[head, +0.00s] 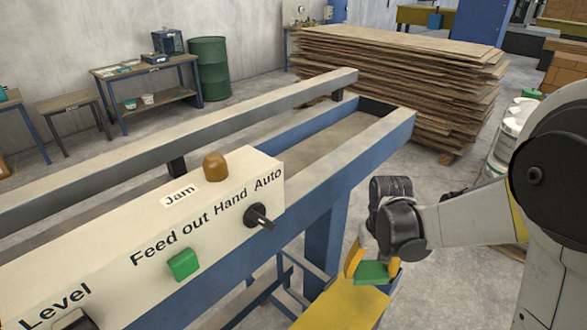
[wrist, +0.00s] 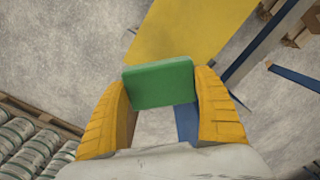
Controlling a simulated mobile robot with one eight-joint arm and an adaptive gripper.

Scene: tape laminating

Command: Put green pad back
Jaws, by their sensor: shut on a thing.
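The green pad (head: 371,273) is a small green block held between the yellow fingers of my gripper (head: 371,266). In the wrist view the green pad (wrist: 160,84) sits between the two fingertips of my gripper (wrist: 160,98), tilted slightly. A yellow surface (head: 345,304) lies beneath and in front of it in the head view; it also shows at the top of the wrist view (wrist: 195,28). I cannot tell whether the pad touches it. A green button (head: 183,264) is on the machine's panel, left of my gripper.
The machine's cream panel (head: 100,275) carries an orange lamp (head: 215,166) and a black switch (head: 258,216). Its blue frame (head: 345,185) stands left of my gripper. Stacked boards (head: 400,80) are behind. White containers (head: 505,140) stand at the right, partly behind my arm.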

